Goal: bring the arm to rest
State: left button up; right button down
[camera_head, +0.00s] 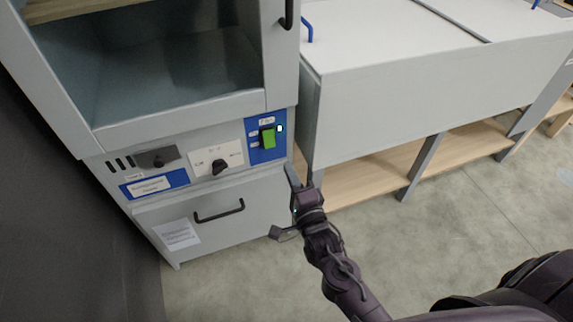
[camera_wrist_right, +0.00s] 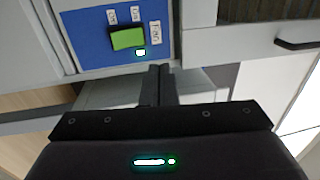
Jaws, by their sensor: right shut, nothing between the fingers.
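My right arm reaches up from the lower right in the head view. Its gripper (camera_head: 291,176) is beside the right edge of the grey cabinet's lower front, below the blue switch panel. The gripper is shut and empty. In the right wrist view the shut fingers (camera_wrist_right: 160,85) point at the lower edge of the blue panel (camera_wrist_right: 85,38), apart from or near it; the gap is hard to judge. The green switch (camera_head: 268,138) sits on that panel with a small lit white lamp beside it. It also shows in the right wrist view (camera_wrist_right: 127,39). My left gripper is not in view.
The grey cabinet (camera_head: 190,125) has an open compartment above, black knobs, and a drawer with a black handle (camera_head: 219,211). A white-topped bench (camera_head: 430,85) with a wooden lower shelf (camera_head: 375,173) stands to its right. The concrete floor (camera_head: 470,215) in front is clear.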

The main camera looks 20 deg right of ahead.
jog(key=shift+s, duration=0.1)
dwell(0.5)
